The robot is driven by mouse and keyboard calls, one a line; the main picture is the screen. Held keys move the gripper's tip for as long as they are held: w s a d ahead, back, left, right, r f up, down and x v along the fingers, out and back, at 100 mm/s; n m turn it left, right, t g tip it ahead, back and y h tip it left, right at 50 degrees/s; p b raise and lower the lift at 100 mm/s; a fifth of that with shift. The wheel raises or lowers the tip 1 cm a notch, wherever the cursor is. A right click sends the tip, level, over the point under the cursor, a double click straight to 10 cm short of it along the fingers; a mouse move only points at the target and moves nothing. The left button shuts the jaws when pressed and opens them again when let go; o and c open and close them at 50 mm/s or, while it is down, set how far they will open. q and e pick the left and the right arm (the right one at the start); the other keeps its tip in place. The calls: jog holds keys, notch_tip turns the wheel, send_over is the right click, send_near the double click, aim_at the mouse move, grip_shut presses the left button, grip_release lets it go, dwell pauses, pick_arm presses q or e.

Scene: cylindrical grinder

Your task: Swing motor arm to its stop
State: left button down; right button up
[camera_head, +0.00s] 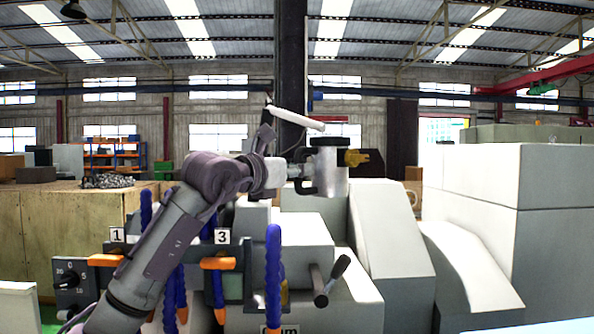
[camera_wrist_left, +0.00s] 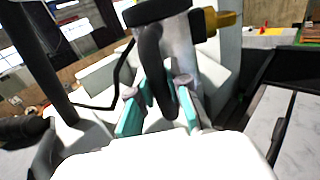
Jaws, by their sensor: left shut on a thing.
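The motor arm's upright grey cylinder (camera_head: 328,167) has a dark cap and a yellow part at its right side. It stands above the white machine, in the middle of the head view. A dark looped handle (camera_wrist_left: 153,75) hangs at its left side. My left gripper (camera_head: 297,174) reaches it from the left. In the left wrist view its two teal-padded fingers (camera_wrist_left: 160,100) stand on either side of the handle, shut on it. The cylinder's lower mount is partly hidden. My right gripper is in neither view.
White machine housings (camera_head: 390,240) stand below and to the right. Blue hoses (camera_head: 274,275) and orange handles (camera_head: 218,264) rise in front. A black-knobbed lever (camera_head: 338,268) sticks out at the machine's front. A dark column (camera_head: 291,80) rises behind the cylinder.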

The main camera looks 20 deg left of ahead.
pick_arm(q)
jog(key=c, duration=1.5)
grip_release()
jog(key=o, duration=0.4)
jog(key=shift+w+d, duration=0.1)
jog(key=shift+d, duration=0.15)
jog(key=shift+a, duration=0.1)
jog(key=shift+s+a, duration=0.15)
jog(key=shift+s, duration=0.05)
jog(key=v, duration=1.1)
jog(key=shift+s, duration=0.25)
